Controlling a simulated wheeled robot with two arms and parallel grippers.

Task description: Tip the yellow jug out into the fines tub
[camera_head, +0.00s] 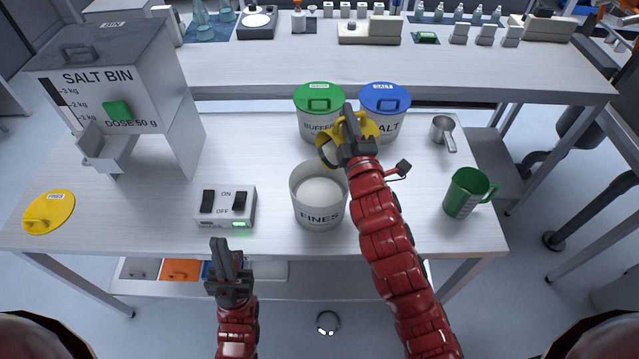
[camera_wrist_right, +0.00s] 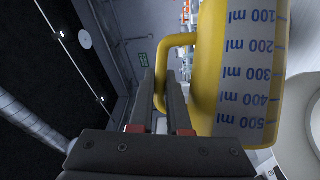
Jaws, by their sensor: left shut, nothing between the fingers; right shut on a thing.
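The yellow jug (camera_head: 367,130) is off the table, tilted, just behind and above the fines tub. My right gripper (camera_head: 350,125) is shut on its handle (camera_wrist_right: 178,42) and hides much of it in the head view. In the right wrist view the jug's wall (camera_wrist_right: 208,75) carries an inverted millilitre scale. Its contents cannot be made out. The open white fines tub (camera_head: 319,215) stands upright near the table's front edge with a pale, white heap (camera_head: 319,190) inside. My left gripper (camera_head: 227,258) is shut and empty in front of the table, below the switch box.
The yellow fines lid (camera_head: 48,212) lies at far left, near the salt bin (camera_head: 112,85). A switch box (camera_head: 225,208) is left of the tub. Lidded buffer (camera_head: 319,98) and salt (camera_head: 384,98) tubs stand behind. A metal scoop (camera_head: 442,131) and green jug (camera_head: 466,193) are at right.

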